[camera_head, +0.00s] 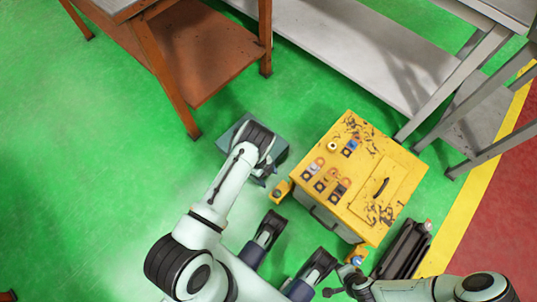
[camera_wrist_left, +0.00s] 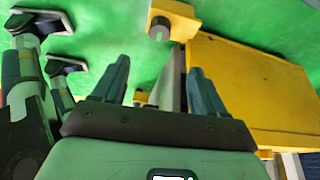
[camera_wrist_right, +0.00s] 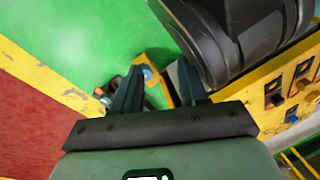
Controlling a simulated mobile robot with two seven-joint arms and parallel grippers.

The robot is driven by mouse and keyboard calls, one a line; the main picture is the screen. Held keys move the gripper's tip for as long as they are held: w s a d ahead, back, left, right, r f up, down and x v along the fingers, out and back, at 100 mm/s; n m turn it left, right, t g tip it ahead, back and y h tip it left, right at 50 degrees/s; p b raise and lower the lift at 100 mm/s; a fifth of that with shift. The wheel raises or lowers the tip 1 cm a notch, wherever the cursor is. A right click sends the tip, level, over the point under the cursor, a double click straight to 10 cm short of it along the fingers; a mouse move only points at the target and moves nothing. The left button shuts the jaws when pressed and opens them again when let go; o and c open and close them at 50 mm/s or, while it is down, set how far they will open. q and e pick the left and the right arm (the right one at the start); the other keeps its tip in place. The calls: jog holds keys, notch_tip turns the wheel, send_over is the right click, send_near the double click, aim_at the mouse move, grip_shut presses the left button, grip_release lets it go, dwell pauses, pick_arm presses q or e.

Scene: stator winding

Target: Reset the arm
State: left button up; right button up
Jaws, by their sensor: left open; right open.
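My left arm reaches up from the bottom of the head view. My left gripper (camera_head: 264,176) is small there and partly hidden by its wrist, left of the yellow machine. In the left wrist view my left gripper (camera_wrist_left: 158,85) has its two fingers apart with nothing held between them. My right gripper (camera_head: 335,290) is low in the head view, below the machine. In the right wrist view my right gripper (camera_wrist_right: 158,90) has its fingers apart and holds nothing.
The yellow machine (camera_head: 388,190) with buttons stands close to both grippers; it also shows in the left wrist view (camera_wrist_left: 240,85). A dark slim object (camera_head: 402,250) lies to its right. A brown table (camera_head: 200,60) and grey shelf (camera_head: 360,50) stand behind. The green floor at left is clear.

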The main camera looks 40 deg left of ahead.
dwell(0.4)
